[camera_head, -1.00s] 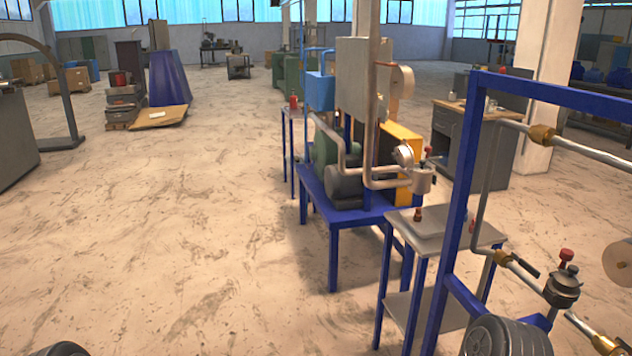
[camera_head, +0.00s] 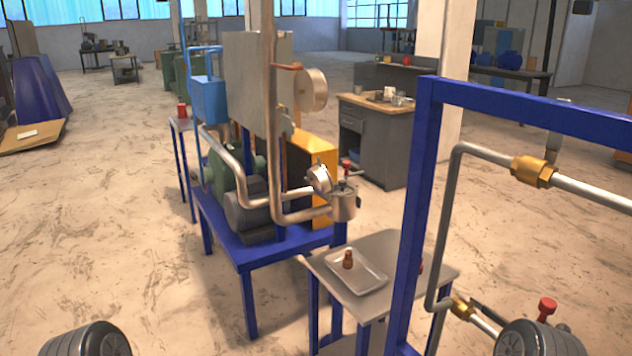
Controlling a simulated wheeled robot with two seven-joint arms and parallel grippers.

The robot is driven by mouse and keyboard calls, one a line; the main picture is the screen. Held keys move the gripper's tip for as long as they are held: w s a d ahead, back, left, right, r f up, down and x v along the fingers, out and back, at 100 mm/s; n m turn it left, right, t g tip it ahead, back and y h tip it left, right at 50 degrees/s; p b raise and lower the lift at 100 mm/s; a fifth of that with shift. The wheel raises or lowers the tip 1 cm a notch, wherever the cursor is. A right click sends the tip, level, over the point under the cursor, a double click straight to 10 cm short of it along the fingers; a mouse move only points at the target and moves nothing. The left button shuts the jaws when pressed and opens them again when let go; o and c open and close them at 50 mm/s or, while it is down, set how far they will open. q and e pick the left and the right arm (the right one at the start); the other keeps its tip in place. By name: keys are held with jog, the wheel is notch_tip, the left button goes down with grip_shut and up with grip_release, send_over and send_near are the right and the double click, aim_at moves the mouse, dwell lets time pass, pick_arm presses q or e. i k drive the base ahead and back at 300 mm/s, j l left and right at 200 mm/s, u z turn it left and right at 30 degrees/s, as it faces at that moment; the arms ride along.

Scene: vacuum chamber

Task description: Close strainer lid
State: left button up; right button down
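The strainer (camera_head: 344,203) appears to be the small silver cylindrical pot at the end of the pipes on the blue pump stand, right of centre. A round pale disc (camera_head: 319,179) stands tilted at its left upper side; I cannot tell whether it is the lid or a gauge. A red-topped part (camera_head: 347,170) rises at the top of the pot. Whether the pot's mouth is open is too small to tell. Neither gripper shows; only dark rounded parts of my arms are at the bottom left and bottom right.
A blue pump stand (camera_head: 291,243) carries the machinery. A small side table (camera_head: 437,274) holds a tray (camera_head: 371,283) with a brown-red fitting (camera_head: 348,259). A blue frame (camera_head: 418,190) with pipes stands close at right.

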aim_at(320, 179)
jog(key=i+j+z, duration=0.2)
jog(key=i, duration=0.2)
jog(key=i+j+z, duration=0.2)
jog(key=i, duration=0.25)
jog(key=i+j+z, duration=0.2)
jog(key=i, duration=0.2)
